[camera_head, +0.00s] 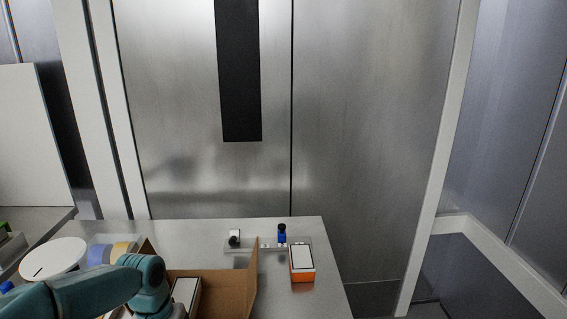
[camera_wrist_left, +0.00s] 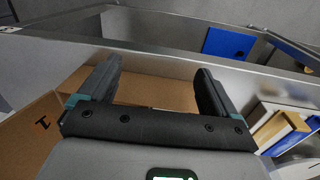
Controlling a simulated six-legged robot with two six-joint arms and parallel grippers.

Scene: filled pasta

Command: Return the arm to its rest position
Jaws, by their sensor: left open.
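My left arm (camera_head: 143,284) is teal and comes in from the lower left of the head view, in front of an open cardboard box. Its gripper is not clearly visible there. In the left wrist view my left gripper (camera_wrist_left: 158,72) is open, with two dark fingers apart and nothing between them. Brown cardboard (camera_wrist_left: 150,91) shows beyond the fingers. The right arm and gripper are in neither view.
The open cardboard box (camera_head: 239,291) stands on a steel table (camera_head: 328,262) with a white-topped item (camera_head: 185,292) inside. An orange-and-white box (camera_head: 301,263), a small blue bottle (camera_head: 282,236) and a round white disc (camera_head: 52,258) are nearby. Steel doors stand behind.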

